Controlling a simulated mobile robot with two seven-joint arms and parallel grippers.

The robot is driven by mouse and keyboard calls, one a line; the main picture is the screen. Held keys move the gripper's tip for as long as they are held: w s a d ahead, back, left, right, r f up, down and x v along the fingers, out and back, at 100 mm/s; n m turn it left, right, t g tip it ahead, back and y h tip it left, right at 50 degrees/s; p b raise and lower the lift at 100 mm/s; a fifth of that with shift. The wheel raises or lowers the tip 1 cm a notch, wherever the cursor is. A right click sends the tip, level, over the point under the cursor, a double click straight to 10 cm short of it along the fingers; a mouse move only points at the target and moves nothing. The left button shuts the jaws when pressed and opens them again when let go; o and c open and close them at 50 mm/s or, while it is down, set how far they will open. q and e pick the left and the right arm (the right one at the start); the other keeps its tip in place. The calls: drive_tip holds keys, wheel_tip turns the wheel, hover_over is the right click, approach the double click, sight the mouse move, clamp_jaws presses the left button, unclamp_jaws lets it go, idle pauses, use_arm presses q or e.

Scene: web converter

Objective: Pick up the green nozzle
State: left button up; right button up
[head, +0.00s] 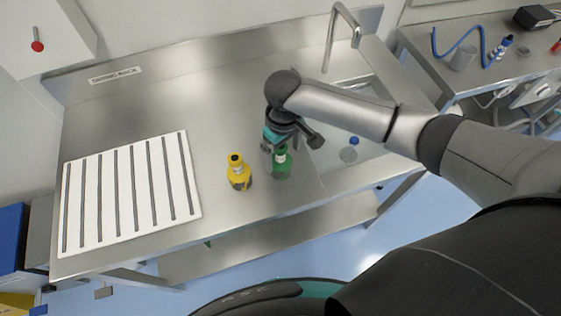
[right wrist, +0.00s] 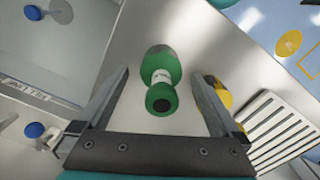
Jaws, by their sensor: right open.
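The green nozzle (head: 281,163) is a small green bottle-shaped piece with a pale band and a dark tip. It stands upright on the steel counter, left of the sink. In the right wrist view the green nozzle (right wrist: 161,68) shows between the two fingers, with room on both sides. My right gripper (head: 268,146) is open and empty, just behind and above it in the head view. I cannot tell how far down the fingers reach beside it. My left gripper is not in view.
A yellow bottle (head: 239,174) stands close to the left of the green one. A white slotted rack (head: 130,190) lies at the counter's left. The counter's back left is clear.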

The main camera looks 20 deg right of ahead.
sight(281, 161)
drive_tip(key=shift+w+a+f, duration=0.1)
drive_tip(key=shift+f, duration=1)
drive_tip(key=shift+w+a+f, duration=0.1)
drive_tip(key=shift+f, duration=1)
drive_tip(key=shift+c, duration=0.4)
drive_tip(key=c, duration=1.3)
drive_tip(key=shift+r, duration=0.1)
